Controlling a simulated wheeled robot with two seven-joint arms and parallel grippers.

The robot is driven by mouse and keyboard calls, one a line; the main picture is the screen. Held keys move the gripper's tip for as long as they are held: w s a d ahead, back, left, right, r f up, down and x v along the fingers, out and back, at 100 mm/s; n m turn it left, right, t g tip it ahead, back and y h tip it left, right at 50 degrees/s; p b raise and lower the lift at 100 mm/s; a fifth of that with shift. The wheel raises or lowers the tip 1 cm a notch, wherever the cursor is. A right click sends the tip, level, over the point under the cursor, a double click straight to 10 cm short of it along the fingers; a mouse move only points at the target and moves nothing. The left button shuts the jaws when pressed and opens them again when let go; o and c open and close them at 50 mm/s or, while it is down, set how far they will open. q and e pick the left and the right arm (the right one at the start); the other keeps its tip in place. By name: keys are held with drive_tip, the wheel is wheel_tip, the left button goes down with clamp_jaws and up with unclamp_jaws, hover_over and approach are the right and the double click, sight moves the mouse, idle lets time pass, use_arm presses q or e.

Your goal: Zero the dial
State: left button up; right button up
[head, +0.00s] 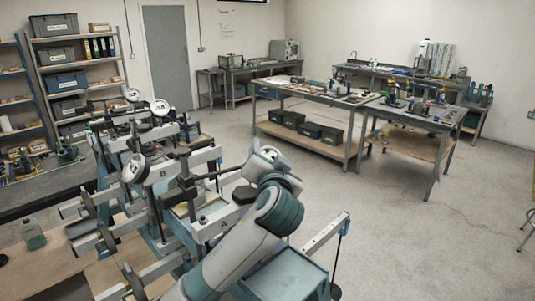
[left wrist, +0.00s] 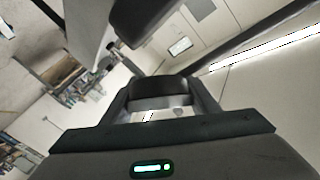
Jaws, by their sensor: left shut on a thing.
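Several lever frames stand close together on the left in the head view, with pale beams and posts. White round dials sit on them: a near dial (head: 136,168), a farther dial (head: 160,107) and a small one behind (head: 132,94). Their needles are too small to read. My grey and teal arm reaches over the nearest frame (head: 215,225); its fingers cannot be made out there. In the left wrist view my left gripper (left wrist: 165,103) is shut on a dark part (left wrist: 165,86), which I cannot identify. My right gripper is not in view.
A hanging weight and rod (head: 338,260) stand at the right end of the near frame's beam. A shelf unit (head: 78,64) stands behind the frames. Workbenches (head: 315,98) stand at the back. The floor (head: 420,240) on the right is clear.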

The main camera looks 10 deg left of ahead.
use_arm(q)
drive_tip(key=shift+d+f+m+g+h, duration=0.1)
drive_tip(key=shift+d+m+g+h, duration=0.05)
drive_tip(key=shift+m+h, duration=0.4)
drive_tip(key=shift+d+m+g+h, duration=0.1)
drive_tip(key=shift+m+g+h, duration=0.05)
drive_tip(key=shift+m+h, duration=0.35)
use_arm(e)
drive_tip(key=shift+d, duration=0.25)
use_arm(q)
drive_tip(key=o, duration=1)
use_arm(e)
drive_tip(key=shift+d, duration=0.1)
use_arm(q)
drive_tip(key=shift+o, duration=0.2)
drive_tip(key=shift+s+d+b, duration=0.15)
drive_tip(key=shift+s+b, duration=0.2)
drive_tip(key=shift+s, duration=0.15)
drive_tip(key=b+v, duration=0.5)
drive_tip(key=v, duration=1.1)
drive_tip(key=shift+s, duration=0.2)
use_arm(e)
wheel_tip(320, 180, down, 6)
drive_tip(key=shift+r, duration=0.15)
